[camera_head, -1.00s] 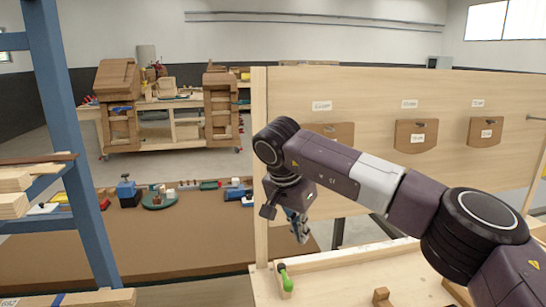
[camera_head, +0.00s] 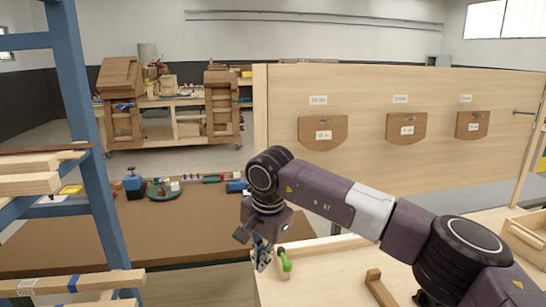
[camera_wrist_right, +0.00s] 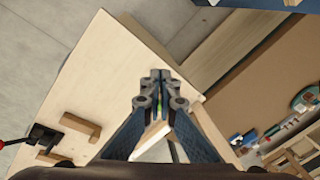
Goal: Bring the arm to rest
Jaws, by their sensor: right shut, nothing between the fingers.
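My right arm reaches in from the right in the head view and bends downward at the wrist. In the right wrist view the fingers of the right gripper (camera_wrist_right: 160,78) are together, with nothing visible held. A bit of green shows behind them there. My left gripper is not in view.
A blue-framed rack (camera_head: 85,150) holds boards at the left. A brown table (camera_head: 170,228) carries tools. An L-shaped wooden piece (camera_head: 378,288) lies on the bench.

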